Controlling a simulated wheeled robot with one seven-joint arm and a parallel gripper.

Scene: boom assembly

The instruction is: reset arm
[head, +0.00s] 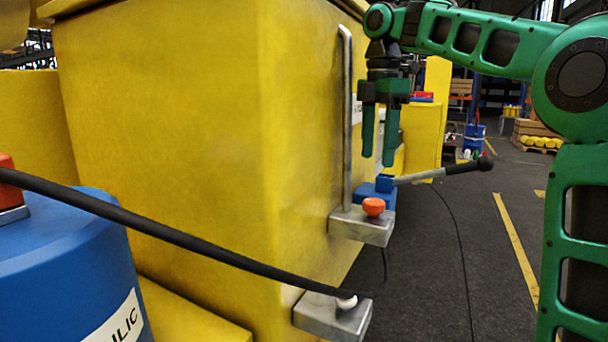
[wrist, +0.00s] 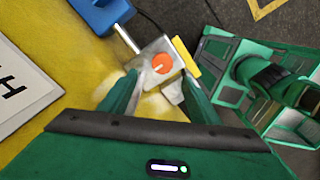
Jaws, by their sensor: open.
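My green arm reaches in from the right in the head view. My gripper (head: 379,135) points down with its two fingers apart and nothing between them. It hangs beside the yellow machine (head: 180,120), above and near an orange knob (head: 374,206) on a grey metal block (head: 362,226). In the wrist view my gripper (wrist: 160,98) shows its fingers spread on either side of the view, with the orange knob (wrist: 161,63) between and beyond them. I cannot tell the exact gap to the knob.
A blue block with a black-handled lever (head: 450,170) juts out behind the knob. A vertical metal rod (head: 347,110) rises from the grey block. A black hose (head: 180,235) runs from a blue cylinder (head: 70,270) to a lower block (head: 333,318). The dark floor at right is mostly clear.

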